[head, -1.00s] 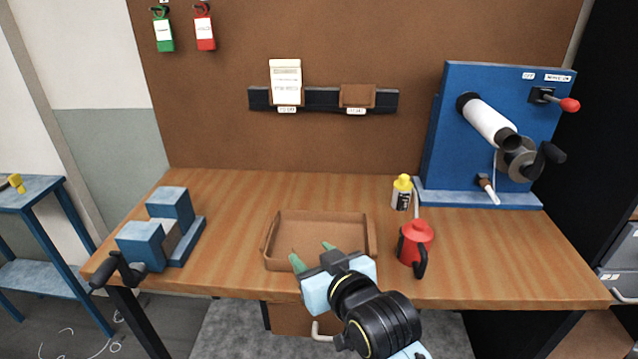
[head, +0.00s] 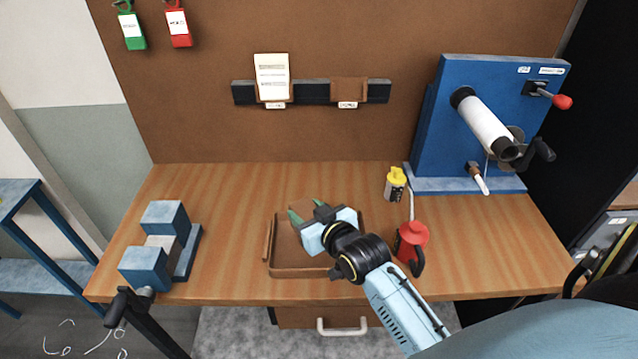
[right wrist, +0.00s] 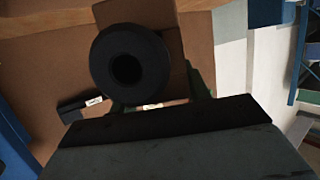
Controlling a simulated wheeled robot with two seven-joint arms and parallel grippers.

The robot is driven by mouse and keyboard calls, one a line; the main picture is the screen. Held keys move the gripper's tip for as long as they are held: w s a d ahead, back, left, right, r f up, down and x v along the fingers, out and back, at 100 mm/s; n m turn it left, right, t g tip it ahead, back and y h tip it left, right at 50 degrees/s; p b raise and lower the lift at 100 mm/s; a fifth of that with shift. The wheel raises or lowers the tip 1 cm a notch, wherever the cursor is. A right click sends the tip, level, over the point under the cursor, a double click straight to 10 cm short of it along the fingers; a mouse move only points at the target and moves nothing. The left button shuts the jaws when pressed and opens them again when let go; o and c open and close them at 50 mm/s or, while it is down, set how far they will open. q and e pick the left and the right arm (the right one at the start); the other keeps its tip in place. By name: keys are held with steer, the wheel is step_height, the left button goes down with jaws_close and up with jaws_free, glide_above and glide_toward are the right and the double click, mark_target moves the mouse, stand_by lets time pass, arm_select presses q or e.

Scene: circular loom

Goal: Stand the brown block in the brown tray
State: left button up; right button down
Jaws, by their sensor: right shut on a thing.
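The brown tray (head: 308,272) lies on the wooden bench near its front edge. My right gripper (head: 308,210) is over the tray, its green fingers shut on the brown block (head: 301,206). The block shows at the tray's back part, partly hidden by the fingers and gripper body. I cannot tell whether it touches the tray floor. In the right wrist view, a brown face of the block (right wrist: 175,45) shows behind a dark round part. My left gripper is not in view.
A red can (head: 411,240) stands close to the tray's right, beside my right arm. A yellow-capped bottle (head: 396,185) is behind it. A blue vise-like fixture (head: 160,245) is at left, a blue winder (head: 480,130) at back right. Bench between fixture and tray is clear.

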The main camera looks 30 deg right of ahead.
arm_select(q)
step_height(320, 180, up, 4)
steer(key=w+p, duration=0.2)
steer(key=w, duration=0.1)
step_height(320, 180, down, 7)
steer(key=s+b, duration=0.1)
steer(key=b, duration=0.5)
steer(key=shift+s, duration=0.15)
arm_select(e)
steer(key=shift+m+h, duration=0.3)
steer(key=shift+w+d+f, duration=0.1)
steer(key=shift+d+f, duration=0.45)
steer(key=shift+f, duration=0.65)
steer(key=shift+w+d+f, duration=0.15)
steer(key=shift+d+f, duration=0.35)
steer(key=shift+f, duration=0.75)
steer(key=shift+w+d+f, duration=0.1)
steer(key=shift+d+f, duration=0.45)
steer(key=shift+f, duration=0.65)
arm_select(q)
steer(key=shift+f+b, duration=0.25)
steer(key=shift+b, duration=0.15)
arm_select(e)
steer(key=shift+f, duration=0.35)
steer(key=c, duration=0.6)
jaws_free()
steer(key=shift+c, duration=0.2)
steer(key=shift+o, duration=0.2)
steer(key=shift+f, duration=0.1)
steer(key=shift+f, duration=0.1)
